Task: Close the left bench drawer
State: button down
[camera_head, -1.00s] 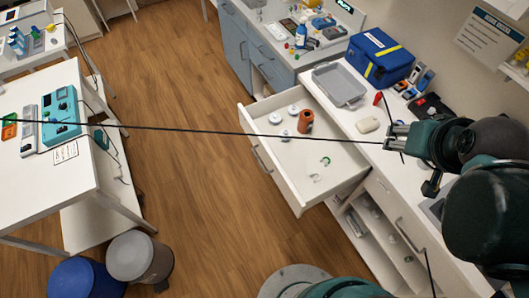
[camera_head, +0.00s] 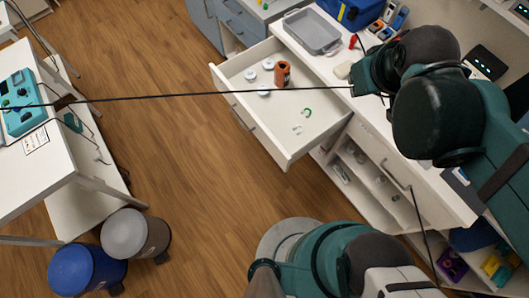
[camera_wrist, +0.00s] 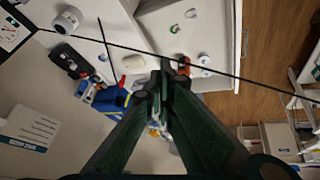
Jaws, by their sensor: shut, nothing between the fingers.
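The left bench drawer (camera_head: 325,128) is pulled out from the white bench in the head view. Its front panel with a handle (camera_head: 242,118) faces the floor on the left. Inside are an orange-brown cylinder (camera_head: 282,74), several white round pieces and a green open ring (camera_head: 307,112). The drawer also shows at the top of the wrist view (camera_wrist: 218,42). My gripper (camera_wrist: 161,76) is shut and empty in the wrist view. In the head view it is above the bench top, behind the drawer, with its fingertips hidden by my arm.
A grey tray (camera_head: 313,31) and a white rounded object (camera_head: 343,70) are on the bench near my gripper. A blue case (camera_head: 352,10) stands behind the tray. Open shelves lie below the bench. Wooden floor (camera_head: 190,130) before the drawer is clear; two bins (camera_head: 88,270) stand at lower left.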

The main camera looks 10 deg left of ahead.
jog(key=s+a+f+n+g+b, duration=0.25)
jog(key=a+f+n+b, duration=0.35)
jog(key=a+f+n, duration=0.8)
jog(key=s+a+f+n+h+b, duration=0.1)
jog(key=s+a+f+n+b, duration=0.1)
jog(key=s+a+f+n, duration=0.2)
jog(key=s+a+f+n+g+h+b, duration=0.1)
jog(key=s+a+f+n+b, duration=0.2)
jog(key=a+f, duration=0.6)
notch_tip(320, 180, down, 4)
jog(key=shift+s+r+n+h, duration=0.1)
jog(key=shift+s+n+h, duration=0.2)
jog(key=shift+s+n, duration=0.4)
jog(key=shift+w+g, duration=0.1)
jog(key=shift+g, duration=0.15)
jog(key=w+d+f+b, duration=0.4)
jog(key=f, duration=0.5)
jog(key=shift+w+d+f, duration=0.2)
jog(key=shift+w+f, duration=0.1)
